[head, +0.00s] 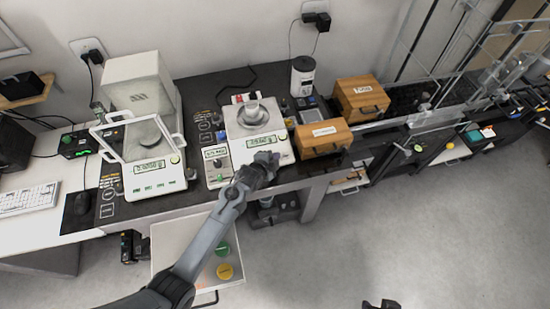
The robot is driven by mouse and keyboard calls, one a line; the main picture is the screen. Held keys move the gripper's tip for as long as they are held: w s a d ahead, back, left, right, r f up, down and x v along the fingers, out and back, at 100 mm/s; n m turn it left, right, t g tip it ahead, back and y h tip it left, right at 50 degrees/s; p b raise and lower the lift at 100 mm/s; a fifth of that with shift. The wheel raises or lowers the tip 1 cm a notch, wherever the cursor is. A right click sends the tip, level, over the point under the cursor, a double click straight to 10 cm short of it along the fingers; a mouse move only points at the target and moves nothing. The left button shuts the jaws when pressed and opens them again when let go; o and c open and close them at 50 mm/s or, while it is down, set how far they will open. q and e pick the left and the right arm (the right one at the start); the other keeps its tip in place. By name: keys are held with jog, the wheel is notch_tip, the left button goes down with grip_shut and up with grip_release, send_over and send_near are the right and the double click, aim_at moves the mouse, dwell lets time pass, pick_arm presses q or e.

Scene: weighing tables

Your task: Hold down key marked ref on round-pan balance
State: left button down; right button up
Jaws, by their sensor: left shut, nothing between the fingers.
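The round-pan balance (234,127) is white and stands on the dark table, with a metal weight-like piece (252,113) on its pan. Its lit green display (262,141) faces the front. My left gripper (268,160) is shut and empty, at the balance's front panel just below the display. The gripper covers part of the panel, so the key marked ref cannot be made out, and I cannot tell whether the fingertips touch a key. A dark piece (382,304) at the bottom edge may be my right gripper; its jaws cannot be made out.
A second balance with a glass shield (150,165) stands at left. A small control box (217,165) sits left of the round-pan balance. An open drawer (180,240) juts out below the table front.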

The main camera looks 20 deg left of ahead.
pick_arm(q)
jog(key=shift+f, duration=0.15)
jog(key=shift+w+f, duration=0.1)
jog(key=shift+f, duration=0.15)
dwell(0.4)
jog(key=shift+a+f+b, duration=0.15)
jog(key=shift+f+b, duration=0.25)
jog(key=shift+b, duration=0.05)
dwell(0.3)
dwell(0.9)
dwell(0.8)
dwell(0.8)
